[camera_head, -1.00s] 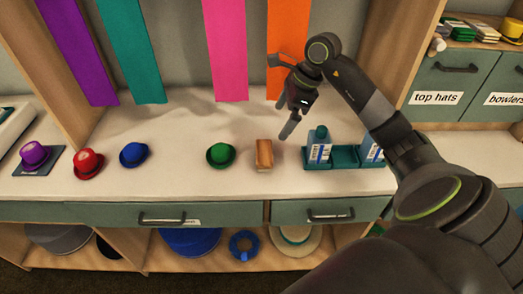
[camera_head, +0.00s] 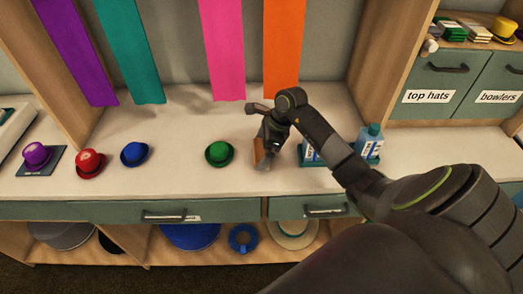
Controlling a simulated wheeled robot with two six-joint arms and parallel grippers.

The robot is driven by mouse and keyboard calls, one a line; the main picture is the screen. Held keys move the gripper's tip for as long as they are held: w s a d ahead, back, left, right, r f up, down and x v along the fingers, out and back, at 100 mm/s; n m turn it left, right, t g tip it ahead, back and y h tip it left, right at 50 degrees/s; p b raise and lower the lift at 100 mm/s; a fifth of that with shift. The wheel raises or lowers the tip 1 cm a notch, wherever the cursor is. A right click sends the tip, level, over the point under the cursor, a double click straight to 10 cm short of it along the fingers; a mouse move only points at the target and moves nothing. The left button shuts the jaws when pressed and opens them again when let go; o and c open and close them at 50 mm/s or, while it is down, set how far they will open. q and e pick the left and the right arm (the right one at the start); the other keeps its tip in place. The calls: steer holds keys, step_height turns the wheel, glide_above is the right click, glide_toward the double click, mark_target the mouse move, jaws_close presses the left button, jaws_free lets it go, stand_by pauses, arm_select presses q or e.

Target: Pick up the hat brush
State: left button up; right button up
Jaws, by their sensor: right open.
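The hat brush, a small brown wooden block (camera_head: 258,153), lies on the white counter just right of the green hat (camera_head: 219,153). My right gripper (camera_head: 265,158) is right over it, pointing down, and hides much of it. The right gripper is open; its fingers are dark and small here, so I cannot tell whether they touch the brush or straddle it. My left gripper is not in view.
A teal tray with blue bottles (camera_head: 368,142) stands just right of the gripper, partly behind my arm. Blue (camera_head: 134,153), red (camera_head: 90,163) and purple (camera_head: 36,155) hats stand to the left. Counter behind the green hat is clear. Drawers (camera_head: 160,211) are below.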

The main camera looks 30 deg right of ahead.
mark_target(261, 149)
steer(key=shift+a+f, duration=0.1)
steer(key=shift+f, duration=0.2)
steer(key=c, duration=0.7)
steer(key=shift+o, duration=0.2)
steer(key=shift+r, duration=0.15)
step_height(261, 149, up, 10)
steer(key=shift+f+b, duration=0.1)
steer(key=shift+b, duration=0.85)
steer(key=o, duration=0.4)
steer(key=shift+c, duration=1.3)
